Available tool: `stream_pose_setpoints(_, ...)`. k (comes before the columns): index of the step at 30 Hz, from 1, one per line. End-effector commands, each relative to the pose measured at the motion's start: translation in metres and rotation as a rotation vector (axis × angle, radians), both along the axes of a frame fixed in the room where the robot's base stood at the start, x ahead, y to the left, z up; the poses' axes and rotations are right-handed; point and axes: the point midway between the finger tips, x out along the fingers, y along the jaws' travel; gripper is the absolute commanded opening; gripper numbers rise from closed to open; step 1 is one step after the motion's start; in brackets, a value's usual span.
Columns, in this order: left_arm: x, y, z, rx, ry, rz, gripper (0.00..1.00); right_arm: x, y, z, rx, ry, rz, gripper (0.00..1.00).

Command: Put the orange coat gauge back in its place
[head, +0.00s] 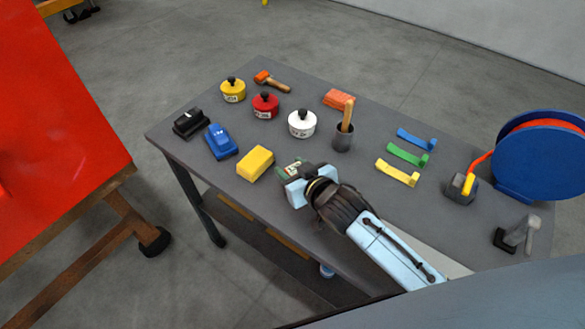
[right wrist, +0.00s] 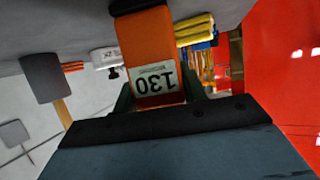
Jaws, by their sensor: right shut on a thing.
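My right gripper (head: 294,172) is over the near part of the grey table, to the right of a yellow block. It is shut on the orange coat gauge (right wrist: 147,45), an orange strip with a white label reading 130, upside down in the right wrist view. In the head view the gauge is mostly hidden by my gripper. A blue gauge (head: 416,139), a green gauge (head: 407,154) and a yellow gauge (head: 397,172) lie in a row on the table, right of my gripper. My left gripper is not in view.
The table (head: 300,85) also bears a grey cup (head: 343,138), white tin (head: 302,123), red tin (head: 265,106), yellow block (head: 255,162), orange block (head: 339,98) and blue tool (head: 220,141). A blue reel (head: 540,160) stands right. Table between my gripper and the yellow gauge looks clear.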

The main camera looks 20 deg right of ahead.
Motion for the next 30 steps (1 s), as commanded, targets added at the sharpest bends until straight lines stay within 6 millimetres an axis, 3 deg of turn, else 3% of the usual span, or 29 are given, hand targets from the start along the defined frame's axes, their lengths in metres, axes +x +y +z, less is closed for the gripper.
stream_pose_setpoints(6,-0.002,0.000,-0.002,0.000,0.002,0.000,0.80,0.000,0.000,-0.003,0.001,-0.001,0.000,0.15)
stream_pose_setpoints(7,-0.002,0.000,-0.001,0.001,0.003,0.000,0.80,0.000,0.000,-0.003,-0.001,0.001,-0.001,0.46)
stream_pose_setpoints(11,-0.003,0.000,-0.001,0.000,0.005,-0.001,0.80,0.000,0.000,-0.003,-0.001,0.001,-0.001,0.63)
stream_pose_setpoints(22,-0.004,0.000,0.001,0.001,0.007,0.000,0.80,-0.001,0.000,0.002,-0.001,0.000,0.000,0.63)
stream_pose_setpoints(30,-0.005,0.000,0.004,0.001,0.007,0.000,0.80,-0.041,-0.011,0.017,0.000,0.002,0.000,0.63)
